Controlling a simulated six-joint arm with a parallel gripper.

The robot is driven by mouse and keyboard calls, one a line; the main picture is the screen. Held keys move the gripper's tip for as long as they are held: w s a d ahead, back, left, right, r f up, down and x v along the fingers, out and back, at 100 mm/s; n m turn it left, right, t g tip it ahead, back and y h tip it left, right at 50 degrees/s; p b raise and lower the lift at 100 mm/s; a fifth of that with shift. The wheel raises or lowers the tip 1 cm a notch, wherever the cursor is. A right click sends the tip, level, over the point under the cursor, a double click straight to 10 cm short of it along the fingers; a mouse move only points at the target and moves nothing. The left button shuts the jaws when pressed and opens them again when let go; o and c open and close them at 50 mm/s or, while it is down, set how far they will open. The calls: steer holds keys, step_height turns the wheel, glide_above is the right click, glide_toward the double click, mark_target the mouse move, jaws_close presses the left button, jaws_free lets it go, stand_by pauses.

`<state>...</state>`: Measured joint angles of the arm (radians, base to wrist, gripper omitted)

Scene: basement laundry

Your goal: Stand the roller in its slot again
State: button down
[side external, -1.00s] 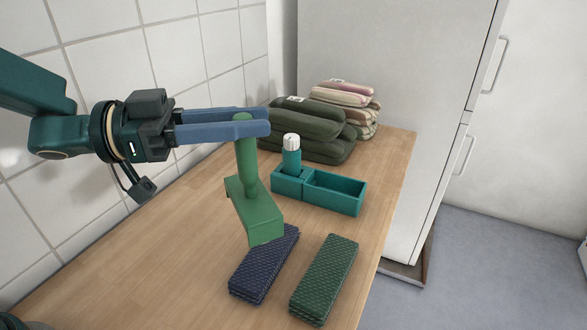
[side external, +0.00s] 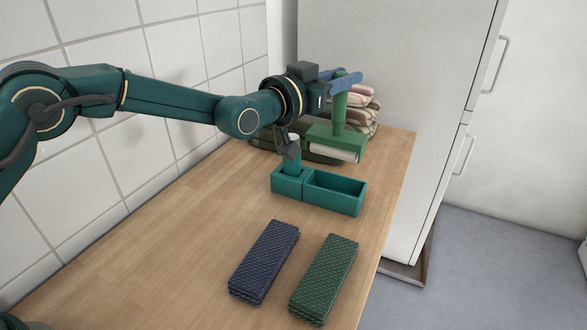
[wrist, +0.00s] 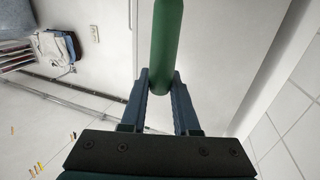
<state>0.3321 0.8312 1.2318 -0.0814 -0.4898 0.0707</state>
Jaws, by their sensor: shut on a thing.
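The roller (side external: 336,135) is a green lint roller with a green handle, a green cover and a whitish cylinder showing at its lower edge. My gripper (side external: 345,80) is shut on the handle and holds the roller in the air, handle up and head down. In the wrist view the green handle (wrist: 165,50) sits between the two blue fingers (wrist: 160,88). The teal holder (side external: 335,192) stands on the table below, with a wide open compartment on the right that looks empty. The roller's head is above and behind this compartment, apart from it.
Folded towels (side external: 362,112) are stacked behind the roller. A navy cloth (side external: 264,262) and a green cloth (side external: 324,280) lie in front. A white cabinet (side external: 385,60) stands beyond the table.

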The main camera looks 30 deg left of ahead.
mark_target(335, 136)
steer(key=f, duration=1)
steer(key=shift+w+d+f, duration=0.15)
steer(key=shift+d+f, duration=0.05)
steer(key=shift+d, duration=0.05)
steer(key=c, duration=0.7)
jaws_free()
steer(key=shift+f, duration=0.15)
steer(key=shift+o, duration=0.2)
